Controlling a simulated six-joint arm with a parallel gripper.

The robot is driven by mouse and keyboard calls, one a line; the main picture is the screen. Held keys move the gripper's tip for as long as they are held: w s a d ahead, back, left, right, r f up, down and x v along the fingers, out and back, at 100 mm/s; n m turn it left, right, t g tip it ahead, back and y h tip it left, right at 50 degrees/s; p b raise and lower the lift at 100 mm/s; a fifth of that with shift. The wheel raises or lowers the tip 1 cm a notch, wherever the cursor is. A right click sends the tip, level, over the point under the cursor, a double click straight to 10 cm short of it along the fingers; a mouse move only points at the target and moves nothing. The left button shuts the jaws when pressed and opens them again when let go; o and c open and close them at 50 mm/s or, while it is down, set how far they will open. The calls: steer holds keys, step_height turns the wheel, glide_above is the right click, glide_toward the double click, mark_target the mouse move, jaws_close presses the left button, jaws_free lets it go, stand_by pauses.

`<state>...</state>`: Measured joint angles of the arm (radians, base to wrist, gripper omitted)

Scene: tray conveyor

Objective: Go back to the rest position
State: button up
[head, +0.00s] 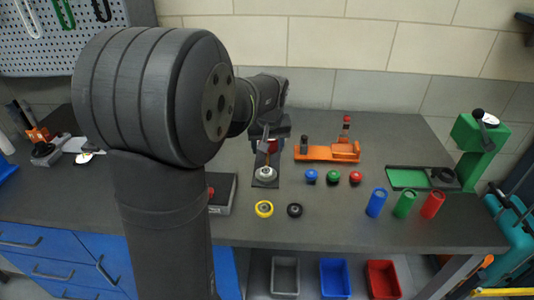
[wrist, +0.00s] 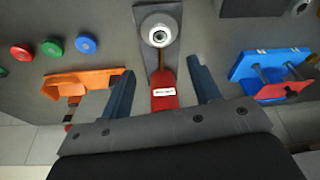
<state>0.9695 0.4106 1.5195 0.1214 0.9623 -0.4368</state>
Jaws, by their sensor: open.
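My gripper (head: 268,143) is over the back middle of the bench in the head view, partly hidden by my own arm. In the wrist view my gripper (wrist: 160,72) has its two fingers wide apart, with nothing held between them. Below and between the fingers is a dark plate (wrist: 171,14) with a round silver-white part (wrist: 158,33) and a red block with a white label (wrist: 164,98). The silver part (head: 266,173) also shows in the head view, just in front of the gripper. I cannot tell the gripper's exact height above the plate.
An orange fixture (head: 318,153) stands right of the gripper, with blue, green and red knobs (head: 333,176) before it. Blue, green and red cylinders (head: 404,204) stand further right, near a green stand (head: 474,150). A blue fixture (wrist: 243,66) is at the right in the wrist view.

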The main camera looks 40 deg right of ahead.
mark_target(266, 171)
steer(key=shift+r, duration=0.2)
steer(key=x, duration=1.2)
steer(key=shift+a+f, duration=0.1)
steer(key=shift+f, duration=0.15)
steer(key=v, duration=0.2)
steer(key=shift+w+r, duration=0.15)
steer(key=shift+r, duration=0.2)
steer(key=shift+d+r, duration=0.2)
steer(key=shift+r, duration=0.45)
